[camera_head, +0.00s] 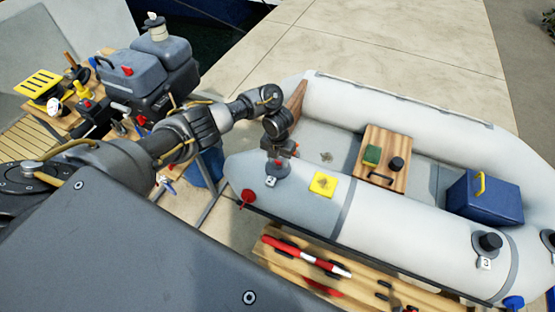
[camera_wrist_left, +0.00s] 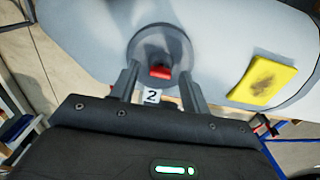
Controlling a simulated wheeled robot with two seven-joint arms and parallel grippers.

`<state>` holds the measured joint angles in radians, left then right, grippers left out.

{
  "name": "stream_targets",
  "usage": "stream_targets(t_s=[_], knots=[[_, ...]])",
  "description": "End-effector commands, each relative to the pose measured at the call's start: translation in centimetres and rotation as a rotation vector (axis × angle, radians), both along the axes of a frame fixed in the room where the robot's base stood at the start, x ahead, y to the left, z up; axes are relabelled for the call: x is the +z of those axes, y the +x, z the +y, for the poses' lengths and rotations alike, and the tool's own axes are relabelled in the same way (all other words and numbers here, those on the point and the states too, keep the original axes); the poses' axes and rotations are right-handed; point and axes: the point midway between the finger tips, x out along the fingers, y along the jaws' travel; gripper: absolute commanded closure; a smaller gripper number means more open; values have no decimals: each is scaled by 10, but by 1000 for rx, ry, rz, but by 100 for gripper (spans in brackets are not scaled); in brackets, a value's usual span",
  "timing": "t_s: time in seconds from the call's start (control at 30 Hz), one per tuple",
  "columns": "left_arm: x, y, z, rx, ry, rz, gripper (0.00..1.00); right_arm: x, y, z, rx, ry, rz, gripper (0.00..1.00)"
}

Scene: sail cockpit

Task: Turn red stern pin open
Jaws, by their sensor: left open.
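The red pin (camera_wrist_left: 160,72) sits in the middle of a round grey valve (camera_wrist_left: 150,48) on the grey tube of an inflatable boat (camera_head: 430,220). A white tag marked 2 (camera_wrist_left: 152,95) is beside it; the tag also shows in the head view (camera_head: 270,181). My left gripper (camera_wrist_left: 159,76) is open, pointing down over the valve, with one finger on each side of the red pin. I cannot tell whether the fingers touch it. In the head view my left gripper (camera_head: 275,164) hides most of this valve. My right gripper is not in view.
A yellow patch (camera_head: 323,184) lies on the tube beside the valve. A red disc (camera_head: 248,196) is at the tube's near end. A wooden seat (camera_head: 374,181), a blue box (camera_head: 486,196) and a second valve (camera_head: 488,242) are further right. A wooden bench (camera_head: 310,262) stands in front.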

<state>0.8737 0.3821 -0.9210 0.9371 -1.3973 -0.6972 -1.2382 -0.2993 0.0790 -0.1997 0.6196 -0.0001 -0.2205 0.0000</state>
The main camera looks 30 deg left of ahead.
Motion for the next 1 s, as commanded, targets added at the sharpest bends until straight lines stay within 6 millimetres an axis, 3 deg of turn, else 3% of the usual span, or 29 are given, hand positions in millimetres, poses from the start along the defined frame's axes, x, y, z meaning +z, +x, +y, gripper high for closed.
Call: stream_targets(t_s=[0.2, 0.53, 1.0], knots=[[0, 0, 0, 0, 0, 0, 55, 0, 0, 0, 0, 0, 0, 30], [0, 0, 0, 0, 0, 0, 98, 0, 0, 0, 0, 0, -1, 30], [2, 0, 1, 126, 2, 1, 98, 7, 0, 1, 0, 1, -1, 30]])
